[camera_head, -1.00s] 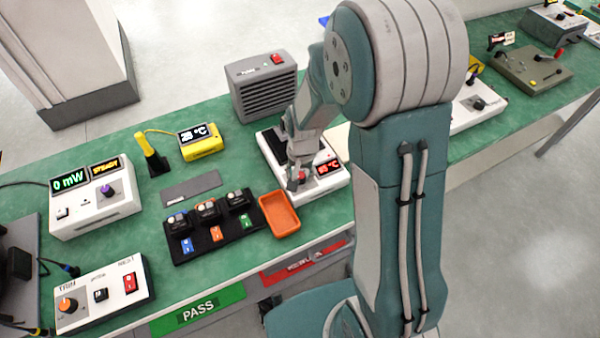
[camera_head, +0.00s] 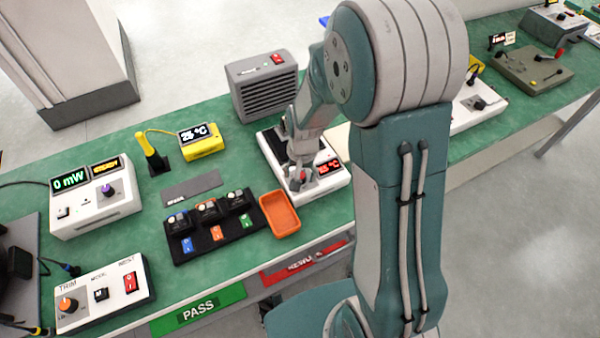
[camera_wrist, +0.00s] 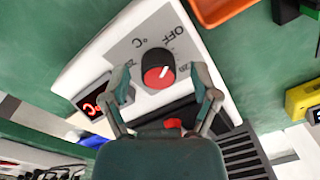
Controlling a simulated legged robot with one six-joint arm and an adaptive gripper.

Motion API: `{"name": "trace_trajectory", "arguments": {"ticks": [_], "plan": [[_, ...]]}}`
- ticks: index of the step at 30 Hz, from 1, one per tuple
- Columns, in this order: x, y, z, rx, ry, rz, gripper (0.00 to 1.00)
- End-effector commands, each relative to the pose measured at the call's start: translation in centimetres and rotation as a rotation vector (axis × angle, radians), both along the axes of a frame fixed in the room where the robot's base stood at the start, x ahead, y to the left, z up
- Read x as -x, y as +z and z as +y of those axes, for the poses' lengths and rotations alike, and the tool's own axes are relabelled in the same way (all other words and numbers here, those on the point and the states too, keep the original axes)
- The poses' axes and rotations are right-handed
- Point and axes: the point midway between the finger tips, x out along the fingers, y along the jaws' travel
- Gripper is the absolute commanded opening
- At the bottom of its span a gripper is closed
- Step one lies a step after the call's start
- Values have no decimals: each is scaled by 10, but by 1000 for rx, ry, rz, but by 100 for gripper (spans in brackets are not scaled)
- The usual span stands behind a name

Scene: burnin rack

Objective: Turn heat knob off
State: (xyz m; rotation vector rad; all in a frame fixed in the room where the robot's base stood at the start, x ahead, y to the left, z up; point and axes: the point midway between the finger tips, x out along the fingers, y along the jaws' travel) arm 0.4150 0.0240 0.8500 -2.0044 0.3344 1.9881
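The heat knob (camera_wrist: 158,68) is black with a red cap and a white pointer line, on a white heater unit (camera_wrist: 85,62). In the wrist view the pointer slants to the upper right, roughly toward the OFF mark. My gripper (camera_wrist: 164,74) is open, one finger on each side of the knob, with a visible gap on both sides. In the head view my gripper (camera_head: 301,177) is over the heater unit (camera_head: 334,182) and largely covers the knob. A red-lit °C display (camera_head: 329,167) sits beside it.
An orange tray (camera_head: 280,216) is close to the heater unit's left. A grey vented box (camera_head: 264,88) with a red switch stands behind it. A yellow °C meter (camera_head: 202,141) and a black rack of small modules (camera_head: 208,227) are further left.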

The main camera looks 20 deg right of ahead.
Motion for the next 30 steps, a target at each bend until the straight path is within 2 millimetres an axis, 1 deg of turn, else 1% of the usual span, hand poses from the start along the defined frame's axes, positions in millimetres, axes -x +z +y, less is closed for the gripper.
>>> {"name": "trace_trajectory", "arguments": {"ticks": [5,8,11,21,25,30], "plan": [[0,1,0,0,-1,-1,78],[-1,7,0,0,-1,-2,78],[-1,22,-1,0,-1,-5,78],[0,92,-3,1,0,-4,78],[0,109,-4,1,0,-2,78],[1,118,-4,1,0,1,78]]}}
